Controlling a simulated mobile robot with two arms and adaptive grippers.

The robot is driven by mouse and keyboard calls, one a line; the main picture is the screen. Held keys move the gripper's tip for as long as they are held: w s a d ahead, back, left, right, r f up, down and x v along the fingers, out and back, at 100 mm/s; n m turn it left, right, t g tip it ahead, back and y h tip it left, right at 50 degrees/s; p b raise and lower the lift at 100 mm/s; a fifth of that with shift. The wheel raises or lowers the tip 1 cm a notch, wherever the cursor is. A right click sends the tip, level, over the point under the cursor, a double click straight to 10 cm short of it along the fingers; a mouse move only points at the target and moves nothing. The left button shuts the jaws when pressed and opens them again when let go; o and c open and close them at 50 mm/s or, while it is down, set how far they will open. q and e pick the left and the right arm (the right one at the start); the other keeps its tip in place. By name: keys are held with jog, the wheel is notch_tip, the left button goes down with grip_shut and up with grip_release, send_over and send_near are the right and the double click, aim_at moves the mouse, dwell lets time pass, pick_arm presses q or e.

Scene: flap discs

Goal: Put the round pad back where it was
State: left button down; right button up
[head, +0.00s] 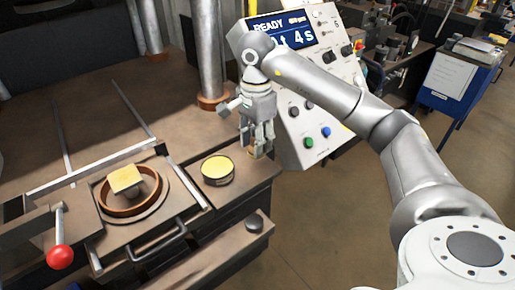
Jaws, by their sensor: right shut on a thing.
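My right gripper (261,147) points down at the right edge of the brown machine table, in front of the control panel. It is shut on a small tan-brown thing that is mostly hidden by the fingers; I cannot tell its full shape or whether it touches the table. A round yellow-topped pad or tin with a dark rim (218,169) lies on the table to the left of the gripper, apart from it. My left gripper is not in view.
A square yellow block (126,180) sits inside a brown ring (133,197) on a plate at the left. A red knob lever (60,257) stands front left. Steel columns (207,50) rise behind. The control panel (310,90) stands close behind the gripper.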

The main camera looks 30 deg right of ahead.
jog(key=shift+w+d+f, duration=0.3)
jog(key=shift+w+f, duration=0.15)
jog(key=shift+f, duration=0.1)
jog(key=f+p, duration=0.1)
jog(key=f, duration=0.1)
jog(key=f+p, duration=0.1)
jog(key=shift+w+d+f+p, duration=0.2)
jog(key=shift+w+d+p, duration=0.05)
jog(key=shift+d+p, duration=0.1)
jog(key=shift+f, duration=0.35)
jog(key=shift+f, duration=0.15)
jog(key=o, duration=0.9)
